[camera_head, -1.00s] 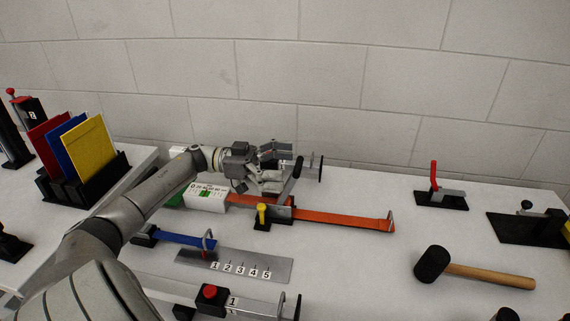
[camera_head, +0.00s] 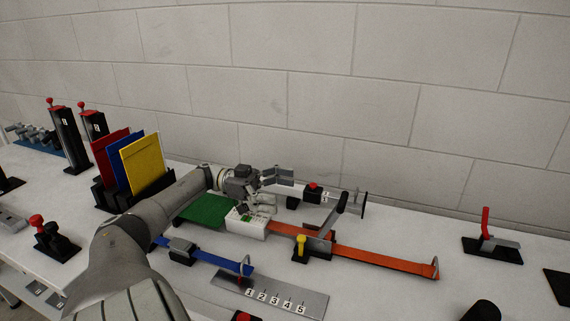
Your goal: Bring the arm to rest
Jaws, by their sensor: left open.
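My left arm (camera_head: 155,225) comes in from the lower left and reaches over the white table. My left gripper (camera_head: 280,191) is open and empty, its fingers pointing right. It is above and behind a small white box with green markings (camera_head: 247,222). It is left of a clamp-like device with a red button (camera_head: 312,190). I cannot tell whether it touches anything. My right gripper is not in view.
A blue strap (camera_head: 215,259) and a numbered metal plate (camera_head: 272,295) are in front. A rack holds red, blue and yellow panels (camera_head: 144,166).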

